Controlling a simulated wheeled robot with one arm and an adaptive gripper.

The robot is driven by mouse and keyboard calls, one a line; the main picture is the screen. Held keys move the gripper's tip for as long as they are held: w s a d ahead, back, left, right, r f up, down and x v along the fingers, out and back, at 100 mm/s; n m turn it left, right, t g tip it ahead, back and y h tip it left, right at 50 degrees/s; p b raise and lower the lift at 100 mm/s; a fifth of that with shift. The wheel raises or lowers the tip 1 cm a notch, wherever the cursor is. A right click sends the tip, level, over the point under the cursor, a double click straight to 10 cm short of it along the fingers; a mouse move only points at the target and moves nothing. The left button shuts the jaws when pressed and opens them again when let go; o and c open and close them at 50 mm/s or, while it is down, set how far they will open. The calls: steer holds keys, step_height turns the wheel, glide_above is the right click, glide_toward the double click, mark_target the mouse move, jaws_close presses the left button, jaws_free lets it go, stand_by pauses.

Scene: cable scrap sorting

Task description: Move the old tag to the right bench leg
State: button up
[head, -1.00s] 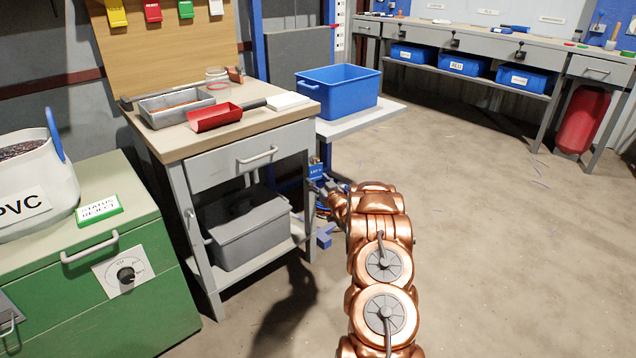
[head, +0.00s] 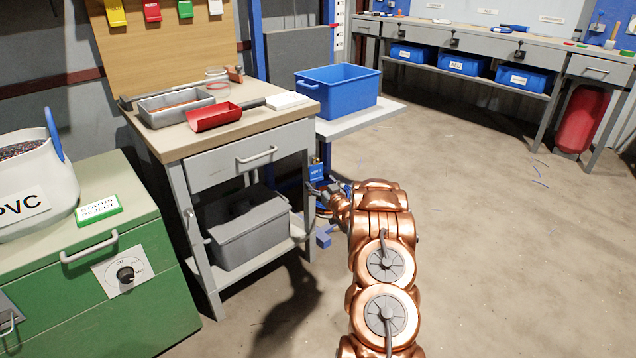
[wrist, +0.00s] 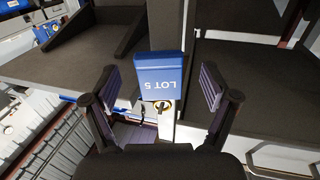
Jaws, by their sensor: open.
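A blue tag (head: 316,172) marked with white lettering hangs low beside the right front leg (head: 310,205) of the grey workbench. My gripper (wrist: 160,68) is open, one finger on each side of the tag, with gaps on both sides. In the head view my gripper (head: 322,190) is small, just below the tag and partly hidden by my arm.
The workbench (head: 225,145) carries a metal tray (head: 176,107) and a red scoop (head: 213,117); a grey bin (head: 240,228) sits on its lower shelf. A blue crate (head: 337,92) stands on a side shelf to the right. The floor right of my arm is clear.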

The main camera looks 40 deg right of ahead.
steer(key=v, duration=1)
steer(key=shift+r, duration=0.1)
steer(key=w+a+r+g+p, duration=0.1)
steer(key=a+r+g+p, duration=0.3)
steer(key=r, duration=0.3)
steer(key=w+a+r+g+p, duration=0.1)
steer(key=w+a+r+p, duration=0.1)
steer(key=a+r+p, duration=0.35)
steer(key=s+a+r+g+y+p, duration=0.1)
steer(key=s+a+r+g+p, duration=0.15)
steer(key=a+r+p, duration=0.4)
steer(key=s+a+r+g+p, duration=0.2)
steer(key=s+a+r+p, duration=0.1)
steer(key=r, duration=0.6)
steer(key=s+a+r+n+g+y+p, duration=0.1)
steer(key=s+a+r+g+p, duration=0.2)
steer(key=s, duration=0.9)
steer(key=s+a+r+n+g+y+p, duration=0.1)
steer(key=s+a+r+g+p, duration=0.2)
steer(key=s+a+r+p, duration=0.7)
steer(key=s+a+r+n+g+y+p, duration=0.1)
steer(key=s+a+r+p, duration=0.5)
steer(key=s+a+r, duration=0.6)
steer(key=s+a+g+y, duration=0.1)
steer(key=s+a+g, duration=0.1)
steer(key=s+a, duration=0.2)
steer(key=shift+a+g, duration=0.2)
steer(key=shift+g, duration=0.15)
